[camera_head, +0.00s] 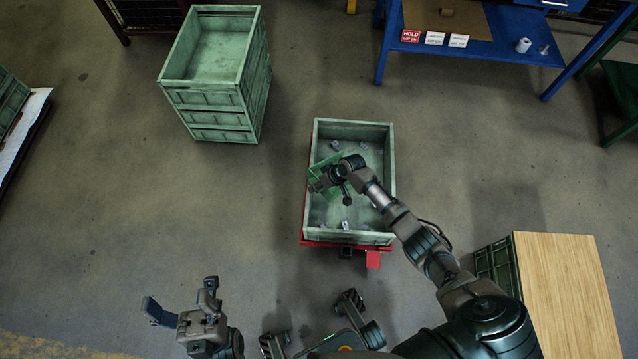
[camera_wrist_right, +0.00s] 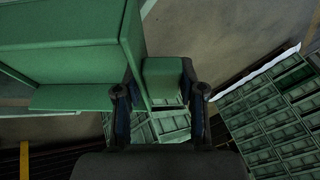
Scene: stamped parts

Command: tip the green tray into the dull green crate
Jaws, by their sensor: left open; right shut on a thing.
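The dull green crate (camera_head: 387,235) stands open on a red cart in the middle of the head view, with several small grey parts (camera_head: 346,225) on its floor. My right gripper (camera_head: 322,182) is over the left side of the crate, shut on the green tray (camera_head: 323,162). The tray looks steeply tilted, and the arm partly hides it. In the right wrist view the tray (camera_wrist_right: 60,62) fills the upper left, with its green grip block (camera_wrist_right: 162,82) between the fingers. I cannot see whether parts remain inside the tray. My left gripper (camera_head: 180,305) is open and empty at the lower left.
The red cart (camera_head: 372,259) shows below the crate. A stack of green crates (camera_head: 215,95) stands at the upper left. A blue table (camera_head: 490,50) with labels is at the upper right. A wooden-topped surface (camera_head: 568,290) is at the lower right. Bare floor lies left of the cart.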

